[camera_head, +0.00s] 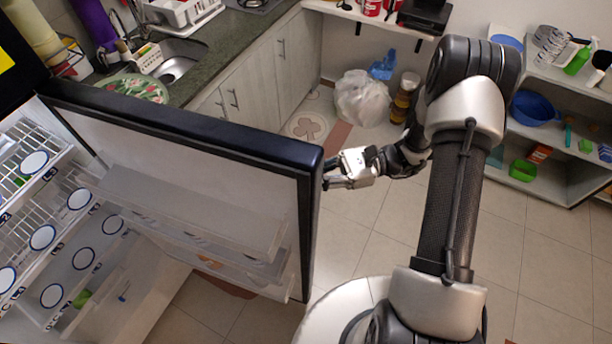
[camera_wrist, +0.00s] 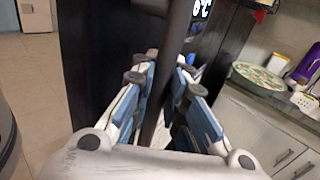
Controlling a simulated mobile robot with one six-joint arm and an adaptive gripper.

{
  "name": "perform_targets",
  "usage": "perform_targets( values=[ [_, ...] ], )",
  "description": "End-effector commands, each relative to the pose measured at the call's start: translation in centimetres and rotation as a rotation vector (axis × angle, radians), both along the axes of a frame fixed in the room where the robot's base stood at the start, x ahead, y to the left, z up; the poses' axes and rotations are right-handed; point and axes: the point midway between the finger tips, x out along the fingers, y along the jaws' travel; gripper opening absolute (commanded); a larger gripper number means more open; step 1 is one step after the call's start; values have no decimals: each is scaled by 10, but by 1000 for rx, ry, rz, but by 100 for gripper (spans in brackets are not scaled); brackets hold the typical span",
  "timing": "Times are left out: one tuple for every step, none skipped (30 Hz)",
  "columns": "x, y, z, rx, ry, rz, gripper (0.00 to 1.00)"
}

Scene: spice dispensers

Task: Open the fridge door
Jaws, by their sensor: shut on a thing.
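The fridge door (camera_head: 215,150) is dark with a pale inner side and clear shelves. It stands wide open in the head view, swung out from the fridge interior (camera_head: 40,215) at the left. My gripper (camera_head: 332,173) is at the door's free edge, on its outer side. In the wrist view, my gripper (camera_wrist: 165,85) is shut around a dark vertical bar, the door handle (camera_wrist: 172,60). The dark door front (camera_wrist: 88,60) shows behind it, with a lit display at the top. In the head view the handle is hidden behind the door's edge.
A counter (camera_head: 215,60) with a sink and cabinets runs behind the door. A bin with a white bag (camera_head: 362,98) stands on the floor beyond my gripper. Shelves (camera_head: 560,130) with bowls are at the right. Tiled floor (camera_head: 510,250) is clear at the lower right.

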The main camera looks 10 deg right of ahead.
Motion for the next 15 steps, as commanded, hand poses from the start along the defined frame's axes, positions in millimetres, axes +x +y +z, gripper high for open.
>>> perform_targets(
  values=[
    [-1, -1, 1, 1, 1, 1, 0],
    [-1, -1, 1, 1, 1, 1, 0],
    [-1, -1, 1, 2, 1, 1, 15],
    [-1, -1, 1, 1, 0, 1, 17],
    [0, -1, 1, 1, 0, 1, 19],
    [0, -1, 1, 1, 0, 1, 21],
    [0, -1, 1, 1, 0, 1, 23],
    [0, -1, 1, 1, 0, 1, 25],
    [0, 0, 1, 1, 0, 1, 28],
    [0, 0, 1, 1, 0, 1, 30],
    [0, 0, 1, 1, 0, 1, 32],
    [0, 0, 1, 1, -1, 1, 34],
    [0, 0, 1, 1, -1, 1, 34],
    [0, 0, 1, 1, -1, 1, 34],
    [0, 0, 1, 1, -1, 1, 34]
  ],
)
